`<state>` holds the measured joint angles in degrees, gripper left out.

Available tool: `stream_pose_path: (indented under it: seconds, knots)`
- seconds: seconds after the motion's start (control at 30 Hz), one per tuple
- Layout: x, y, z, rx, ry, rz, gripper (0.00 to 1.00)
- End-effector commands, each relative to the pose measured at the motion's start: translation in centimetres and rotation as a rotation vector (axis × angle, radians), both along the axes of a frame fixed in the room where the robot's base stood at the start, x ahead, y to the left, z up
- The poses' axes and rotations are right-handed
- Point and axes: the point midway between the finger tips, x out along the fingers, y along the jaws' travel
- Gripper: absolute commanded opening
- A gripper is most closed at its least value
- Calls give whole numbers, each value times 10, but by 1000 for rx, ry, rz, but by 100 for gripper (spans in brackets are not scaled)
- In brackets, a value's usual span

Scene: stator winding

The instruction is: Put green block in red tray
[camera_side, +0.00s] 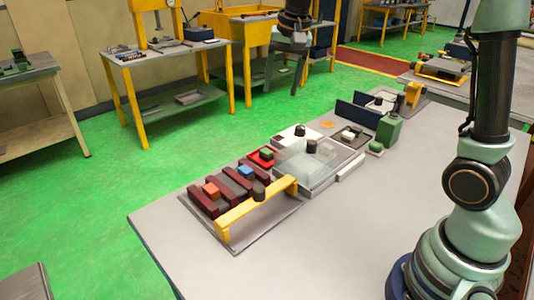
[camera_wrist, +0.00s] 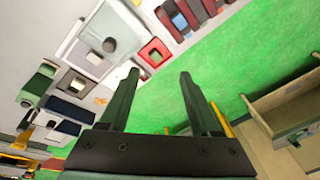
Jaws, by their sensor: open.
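The small red tray (camera_side: 254,160) sits near the middle of the bench, with a small dull green block (camera_side: 267,153) inside its rim. The red tray (camera_wrist: 143,51) also shows in the wrist view just beyond my fingertips, and a small pale greenish patch fills its middle. My gripper (camera_wrist: 158,74) is open, with nothing between its two dark fingers. In the side view my gripper (camera_side: 284,82) hangs high at the top, well apart from the tray.
A rack with dark red bars (camera_side: 203,200) and a yellow rail (camera_side: 256,208) stands left of the tray. A clear cover (camera_side: 318,165) and a green fixture (camera_side: 388,131) lie to its right. The bench's front (camera_side: 330,240) is clear.

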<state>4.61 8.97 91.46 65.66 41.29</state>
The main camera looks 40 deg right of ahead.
Motion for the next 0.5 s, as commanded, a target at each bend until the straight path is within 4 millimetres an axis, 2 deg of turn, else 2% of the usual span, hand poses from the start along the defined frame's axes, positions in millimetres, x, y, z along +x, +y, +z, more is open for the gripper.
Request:
stream_pose_path:
  seconds: [0.03, 0.2, 0.33, 0.5]
  knots:
    - [-17, 5, 8, -16, -25, 62, 64]
    - [-66, 17, 15, -80, -90, 276, 64]
    - [-104, 25, 10, -136, -139, 436, 64]
    - [-144, 33, -7, -208, -192, 618, 64]
